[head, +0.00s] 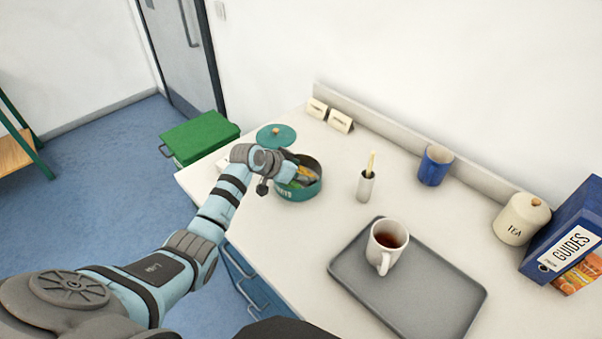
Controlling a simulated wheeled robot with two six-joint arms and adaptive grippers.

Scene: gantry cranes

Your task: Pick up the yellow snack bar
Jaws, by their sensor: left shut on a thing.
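A round green tin (301,191) stands open on the counter with small wrapped snacks inside. A yellow snack bar (305,172) shows partly at the tin's opening; the rest is hidden by my gripper and the tin's wall. My left gripper (287,172) reaches in from the left at the tin's left rim and is shut on the yellow snack bar, though the fingertips are small and partly hidden. My right gripper is not in view.
The tin's teal lid (277,135) lies behind it.

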